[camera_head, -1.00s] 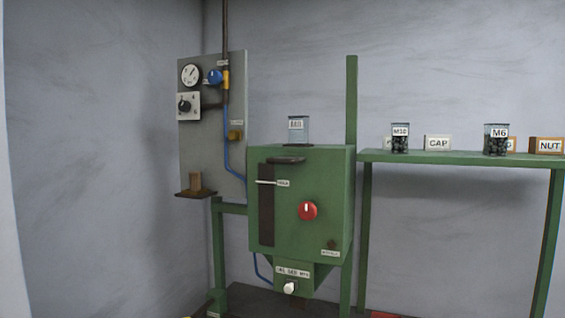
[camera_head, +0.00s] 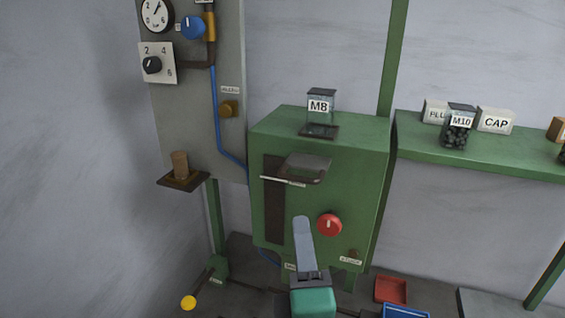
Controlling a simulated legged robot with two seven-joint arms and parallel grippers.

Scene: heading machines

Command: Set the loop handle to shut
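The green machine (camera_head: 335,235) stands in the middle of the view. A dark loop-shaped handle (camera_head: 306,168) sticks out near the top of its front, beside the upper part of a dark vertical slot (camera_head: 273,215). A pale bar crosses the slot just below the handle. My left gripper (camera_head: 302,222) comes up from the bottom, in front of the machine's lower front. It appears below the loop handle and apart from it in the picture. Its fingers overlap edge-on, so their opening is hidden. My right gripper is out of view.
A red knob (camera_head: 329,224) sits right of my gripper. A panel with a gauge (camera_head: 156,14), a blue knob (camera_head: 193,27) and a black dial (camera_head: 151,65) is at left. A green shelf (camera_head: 490,152) with jars is at right. A red tray (camera_head: 391,290) lies low.

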